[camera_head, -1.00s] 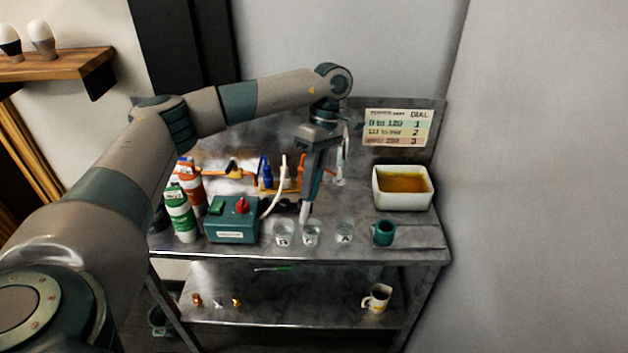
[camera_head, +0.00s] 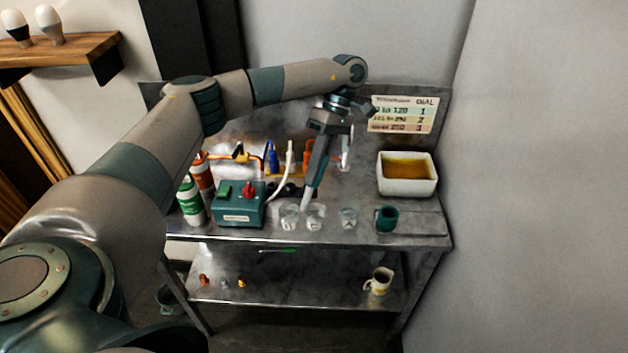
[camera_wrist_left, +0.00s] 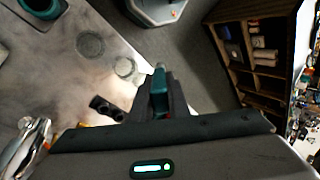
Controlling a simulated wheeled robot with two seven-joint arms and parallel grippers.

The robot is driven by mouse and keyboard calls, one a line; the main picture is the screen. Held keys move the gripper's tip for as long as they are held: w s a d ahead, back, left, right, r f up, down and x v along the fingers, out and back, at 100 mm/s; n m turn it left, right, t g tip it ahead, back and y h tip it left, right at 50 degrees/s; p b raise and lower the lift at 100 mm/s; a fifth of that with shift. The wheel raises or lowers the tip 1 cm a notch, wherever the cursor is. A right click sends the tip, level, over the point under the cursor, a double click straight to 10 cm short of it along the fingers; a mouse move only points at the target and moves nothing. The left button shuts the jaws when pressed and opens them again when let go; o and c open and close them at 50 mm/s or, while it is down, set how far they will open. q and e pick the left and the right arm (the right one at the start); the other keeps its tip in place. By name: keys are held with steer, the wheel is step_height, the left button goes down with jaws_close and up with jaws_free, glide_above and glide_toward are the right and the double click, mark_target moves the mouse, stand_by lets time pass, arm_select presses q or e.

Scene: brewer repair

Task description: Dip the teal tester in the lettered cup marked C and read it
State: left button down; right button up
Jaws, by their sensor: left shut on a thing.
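My left gripper (camera_head: 322,158) is shut on the teal tester and points down over the front of the cart. The teal tester (camera_wrist_left: 160,92) shows between the fingers in the left wrist view. In the head view, its pale lower end is near the rims of the left and middle cups; I cannot tell whether it is inside either. The middle cup (camera_head: 316,217) is clear glass; its letter is blurred now but looked like C earlier. The left cup (camera_head: 290,217) and right cup (camera_head: 349,218) stand beside it. My right gripper is not in view.
A teal box with a red knob (camera_head: 238,207) stands left of the cups, bottles (camera_head: 191,200) beyond it. A dial chart (camera_head: 404,114) stands behind.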

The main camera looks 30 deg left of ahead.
arm_select(q)
steer(key=shift+t, duration=0.3)
steer(key=shift+a+f+t+b, duration=0.1)
steer(key=shift+f+t+b, duration=0.05)
steer(key=shift+t+b, duration=0.85)
steer(key=t+b, duration=0.3)
steer(key=b, duration=0.1)
steer(key=shift+f+b, duration=0.15)
steer(key=shift+b, duration=0.2)
steer(key=shift+r+t+b, duration=0.2)
steer(key=shift+t+b, duration=0.15)
steer(key=shift+t, duration=0.05)
steer(key=shift+r, duration=0.1)
